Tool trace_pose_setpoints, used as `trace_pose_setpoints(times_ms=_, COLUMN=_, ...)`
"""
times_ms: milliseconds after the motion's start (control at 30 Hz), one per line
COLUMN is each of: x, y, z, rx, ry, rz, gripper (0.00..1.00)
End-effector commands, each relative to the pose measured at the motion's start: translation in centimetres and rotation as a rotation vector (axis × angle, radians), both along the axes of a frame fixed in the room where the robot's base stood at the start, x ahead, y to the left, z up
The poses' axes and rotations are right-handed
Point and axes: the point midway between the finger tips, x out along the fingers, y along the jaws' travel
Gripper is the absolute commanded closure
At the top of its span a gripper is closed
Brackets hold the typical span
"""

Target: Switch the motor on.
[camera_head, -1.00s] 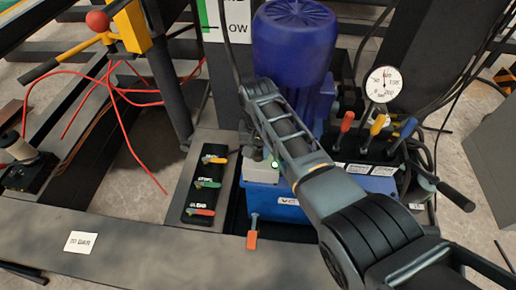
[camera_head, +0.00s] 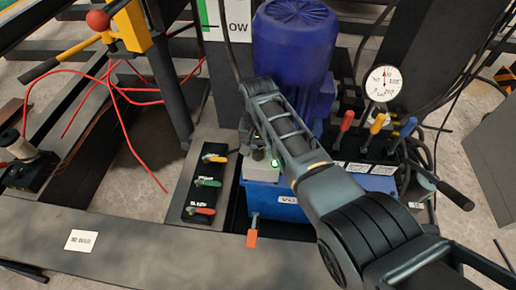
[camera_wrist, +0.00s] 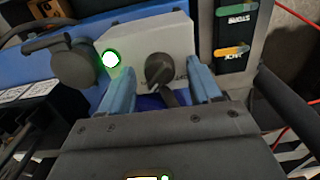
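The blue motor (camera_head: 294,55) stands upright on the blue power unit (camera_head: 283,200). In the wrist view a pale switch box (camera_wrist: 150,40) carries a dark rotary knob (camera_wrist: 159,69) and a lit, green-ringed lamp (camera_wrist: 110,59). My gripper (camera_wrist: 163,88) is open, with one blue-grey finger on each side of the knob. I cannot tell whether either finger touches it. In the head view my arm hides the knob and much of the box; a green glow (camera_head: 275,163) shows beside my arm.
A black panel with an orange lever (camera_head: 214,159), a green lever (camera_head: 207,182) and a red lever (camera_head: 200,210) lies left of the unit. Red, yellow and blue handled levers (camera_head: 377,124) and a gauge (camera_head: 384,83) stand right. Red hoses (camera_head: 120,90) lie left.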

Motion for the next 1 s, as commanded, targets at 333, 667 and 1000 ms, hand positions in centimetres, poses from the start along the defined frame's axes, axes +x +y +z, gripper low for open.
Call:
trace_pose_setpoints(times_ms=333, x=0.0, y=0.0, z=1.0, rx=0.0, ry=0.0, rz=0.001, gripper=0.37)
trace_pose_setpoints(times_ms=667, x=0.0, y=0.0, z=6.1, rx=0.001, ry=0.0, rz=0.001, gripper=0.37)
trace_pose_setpoints(times_ms=1000, x=0.0, y=0.0, z=7.8, rx=0.0, ry=0.001, rz=0.0, gripper=0.37)
